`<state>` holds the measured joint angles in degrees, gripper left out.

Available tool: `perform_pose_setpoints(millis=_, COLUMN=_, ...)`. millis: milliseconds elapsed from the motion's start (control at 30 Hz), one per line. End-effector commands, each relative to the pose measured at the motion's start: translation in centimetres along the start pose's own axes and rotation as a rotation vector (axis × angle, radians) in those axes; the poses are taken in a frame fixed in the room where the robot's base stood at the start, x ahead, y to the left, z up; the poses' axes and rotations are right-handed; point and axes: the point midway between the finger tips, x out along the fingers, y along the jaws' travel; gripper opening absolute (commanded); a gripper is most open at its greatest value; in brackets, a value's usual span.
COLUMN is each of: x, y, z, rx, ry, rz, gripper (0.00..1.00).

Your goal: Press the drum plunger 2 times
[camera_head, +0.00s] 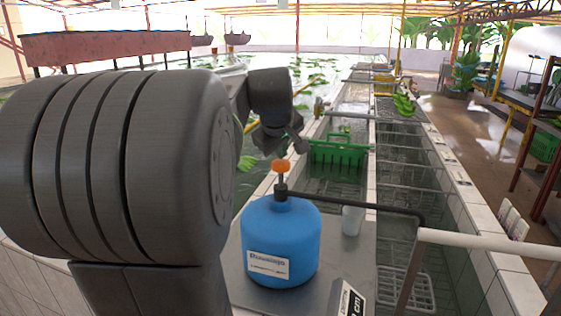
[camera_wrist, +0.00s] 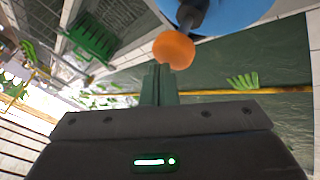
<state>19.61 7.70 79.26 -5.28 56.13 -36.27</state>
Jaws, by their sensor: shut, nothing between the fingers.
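The blue drum (camera_head: 281,240) stands upright on a grey metal plate, with a white label on its front. Its orange plunger knob (camera_head: 281,166) sits on a dark stem above the drum's top. In the wrist view the orange knob (camera_wrist: 173,50) is just beyond my fingertips, with part of the blue drum (camera_wrist: 232,14) behind it. My gripper (camera_head: 287,146) is just above the knob in the head view, and it also shows in the wrist view (camera_wrist: 159,72). Its fingers are together and empty. I cannot tell whether they touch the knob.
A dark hose runs right from the drum's top to a pale pipe (camera_head: 480,240). A green crate (camera_head: 338,153) sits in the water trough beyond. Green bananas (camera_head: 404,104) lie farther back.

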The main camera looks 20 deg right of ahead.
Motion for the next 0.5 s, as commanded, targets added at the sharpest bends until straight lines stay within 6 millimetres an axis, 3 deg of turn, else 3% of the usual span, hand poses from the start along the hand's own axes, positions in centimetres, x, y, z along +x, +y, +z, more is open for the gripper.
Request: perform_pose_setpoints(millis=500, x=0.67, y=-0.37, z=0.37, rx=0.0, ry=-0.001, rz=-0.001, gripper=0.0)
